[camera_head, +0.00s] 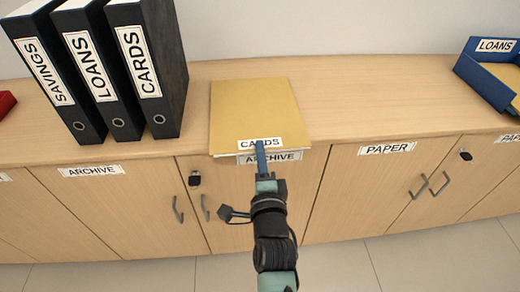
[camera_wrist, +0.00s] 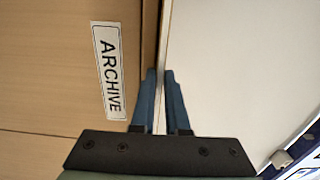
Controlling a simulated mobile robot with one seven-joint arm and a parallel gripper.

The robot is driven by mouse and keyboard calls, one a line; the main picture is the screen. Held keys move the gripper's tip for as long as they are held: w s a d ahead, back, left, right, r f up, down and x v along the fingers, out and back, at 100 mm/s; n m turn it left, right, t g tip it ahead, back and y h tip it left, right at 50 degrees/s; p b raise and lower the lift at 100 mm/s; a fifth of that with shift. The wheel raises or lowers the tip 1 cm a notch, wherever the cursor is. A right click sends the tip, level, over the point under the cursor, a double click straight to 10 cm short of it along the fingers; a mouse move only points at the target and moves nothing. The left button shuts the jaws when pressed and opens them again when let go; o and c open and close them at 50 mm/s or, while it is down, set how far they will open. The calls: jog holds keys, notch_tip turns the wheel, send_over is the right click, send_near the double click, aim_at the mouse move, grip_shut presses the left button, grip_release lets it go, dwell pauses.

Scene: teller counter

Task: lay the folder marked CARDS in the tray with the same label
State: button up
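The yellow CARDS folder (camera_head: 255,105) lies flat on the wooden counter, its front edge reaching over the counter's front. Its white CARDS label faces up at that edge. My gripper (camera_head: 262,150) is at the middle of this front edge, just below the label. In the wrist view the two blue fingers (camera_wrist: 160,85) are close together, one on each side of the folder's thin edge (camera_wrist: 160,110), and look shut on it. The lower finger is hidden in the head view. No tray labelled CARDS is in view.
A blue LOANS tray (camera_head: 492,80) stands at the right end. Black binders marked SAVINGS (camera_head: 50,90), LOANS (camera_head: 97,75) and CARDS (camera_head: 150,70) stand left of the folder. The counter (camera_head: 375,100) between folder and blue tray is clear. Cabinet doors with handles are below.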

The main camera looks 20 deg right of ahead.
grip_shut()
jog(key=shift+r, duration=0.2)
dwell(0.8)
jog(key=s+a+r+p, duration=0.2)
jog(key=s+r+p, duration=0.1)
jog(key=s, duration=0.3)
jog(key=s+a+r+p, duration=0.2)
jog(key=s+r+p, duration=0.2)
jog(key=s, duration=0.3)
jog(key=shift+s+r, duration=0.15)
jog(key=shift+s, duration=0.1)
dwell(0.7)
